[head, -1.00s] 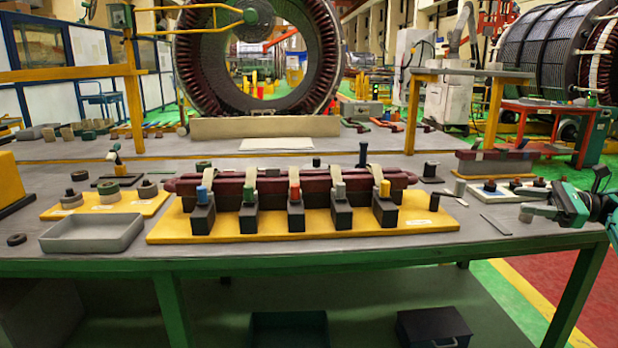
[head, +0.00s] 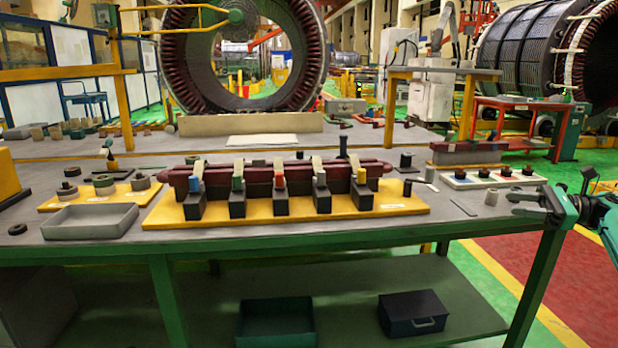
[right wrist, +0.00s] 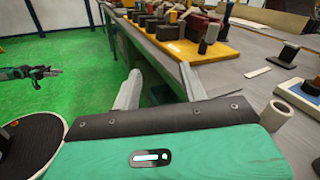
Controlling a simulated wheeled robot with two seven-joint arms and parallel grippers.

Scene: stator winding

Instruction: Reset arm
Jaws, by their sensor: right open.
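My right gripper (head: 528,203) is at the right end of the workbench in the head view. It is open and empty, its two grey fingers apart in the right wrist view (right wrist: 160,86). A small grey cylinder (head: 491,198) stands on the bench just left of it; in the right wrist view this cylinder (right wrist: 275,115) is outside the fingers, to the right. A green and dark gripper at the far left of the right wrist view (right wrist: 45,72) looks like my left one, too small to read. It does not show in the head view.
A yellow base plate (head: 405,207) carries a dark red coil bar (head: 340,170) and several black clamp blocks. A grey tray (head: 90,222) sits left. A white plate with dark knobs (head: 510,181) lies behind my right gripper. Green floor is open beyond the bench edge.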

